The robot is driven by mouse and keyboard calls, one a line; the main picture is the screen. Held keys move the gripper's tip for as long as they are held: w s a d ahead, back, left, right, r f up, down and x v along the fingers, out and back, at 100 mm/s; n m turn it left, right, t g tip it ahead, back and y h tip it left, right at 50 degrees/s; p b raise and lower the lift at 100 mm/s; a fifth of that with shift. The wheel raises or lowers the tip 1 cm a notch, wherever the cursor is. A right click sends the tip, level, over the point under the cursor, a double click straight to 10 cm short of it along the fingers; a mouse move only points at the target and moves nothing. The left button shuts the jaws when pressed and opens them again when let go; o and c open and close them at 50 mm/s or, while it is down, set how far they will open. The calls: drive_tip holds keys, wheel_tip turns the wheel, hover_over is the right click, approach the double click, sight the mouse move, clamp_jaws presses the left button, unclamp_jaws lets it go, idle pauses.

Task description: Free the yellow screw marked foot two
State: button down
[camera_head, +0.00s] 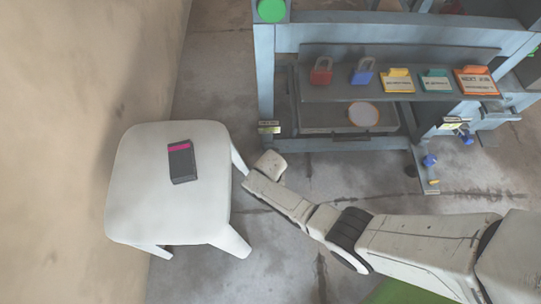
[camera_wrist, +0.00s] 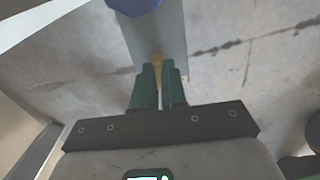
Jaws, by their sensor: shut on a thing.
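In the wrist view, my gripper (camera_wrist: 161,82) has its dark green fingers closed around a small yellow piece, which looks like the yellow screw (camera_wrist: 158,60). The screw sits against a grey-blue metal plate (camera_wrist: 160,27). Most of the screw is hidden between the fingers, and no foot number is readable. In the head view, the end of my arm (camera_head: 268,167) is low over the floor, just in front of the press's left leg. The fingers and the screw do not show clearly there. The blue-grey press (camera_head: 265,85) carries a small label (camera_head: 269,128) at that leg.
A blue knob (camera_wrist: 134,4) is at the top of the wrist view. Blue knobs (camera_head: 430,161) are at the right foot. A shelf (camera_head: 340,93) holds padlocks and coloured tags. A white stool (camera_head: 145,210) with a dark device (camera_head: 181,163) stands left of my arm.

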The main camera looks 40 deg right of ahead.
idle(0.4)
drive_tip(key=c, duration=1.2)
unclamp_jaws()
wheel_tip(320, 180, up, 11)
drive_tip(key=p, duration=0.7)
drive_tip(key=shift+f, duration=0.15)
